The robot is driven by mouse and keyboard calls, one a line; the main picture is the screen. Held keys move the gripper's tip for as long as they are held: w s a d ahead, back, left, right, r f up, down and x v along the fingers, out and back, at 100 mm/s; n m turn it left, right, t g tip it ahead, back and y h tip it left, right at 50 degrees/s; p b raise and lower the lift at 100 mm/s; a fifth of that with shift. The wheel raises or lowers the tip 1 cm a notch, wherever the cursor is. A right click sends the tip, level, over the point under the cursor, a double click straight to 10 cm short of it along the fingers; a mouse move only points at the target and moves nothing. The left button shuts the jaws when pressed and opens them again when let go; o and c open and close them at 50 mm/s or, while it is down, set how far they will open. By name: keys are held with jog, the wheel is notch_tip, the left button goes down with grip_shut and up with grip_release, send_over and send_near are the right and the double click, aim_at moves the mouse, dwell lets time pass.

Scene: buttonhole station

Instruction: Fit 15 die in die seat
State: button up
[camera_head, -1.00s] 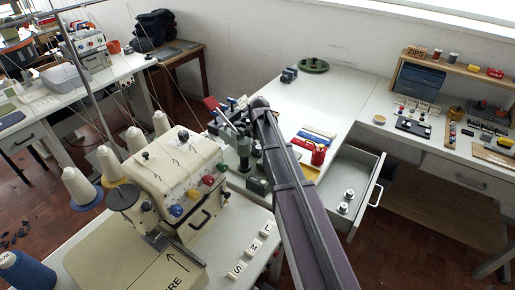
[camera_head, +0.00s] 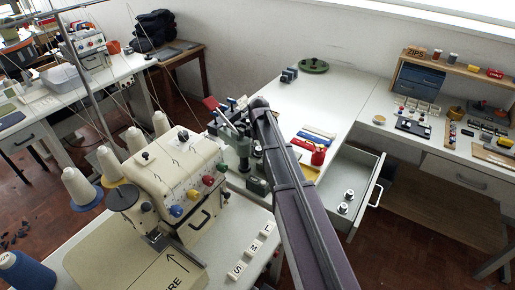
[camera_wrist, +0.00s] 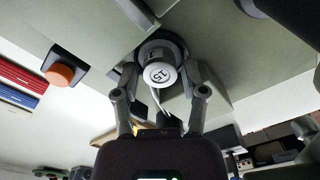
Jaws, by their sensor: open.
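In the wrist view a pale round die (camera_wrist: 159,74) marked 15 shows its numbered end to the camera. Its far end meets a dark round seat (camera_wrist: 146,47) in a grey-green machine body. I cannot tell how deep it sits. My gripper (camera_wrist: 160,80) is open, with one finger on each side of the die. Whether either finger touches it is unclear. In the head view the green press (camera_head: 243,148) stands on the white table; my arm crosses in front, hiding the gripper and the die.
An orange button (camera_wrist: 61,75) sits beside the seat. An open drawer (camera_head: 374,190) holds metal cylinders (camera_head: 344,207). A red container (camera_head: 318,157) and coloured strips (camera_head: 315,137) lie right of my arm. The overlock machine (camera_head: 180,180) stands at left. The table's back is mostly clear.

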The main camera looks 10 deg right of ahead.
aim_at(259, 148)
notch_tip(259, 148, up, 12)
jog(key=p, duration=1.1)
jog(key=shift+p, duration=0.35)
jog(key=shift+r, duration=0.1)
jog(key=s+m, duration=0.1)
jog(key=s, duration=2.3)
jog(key=shift+s+a, duration=0.2)
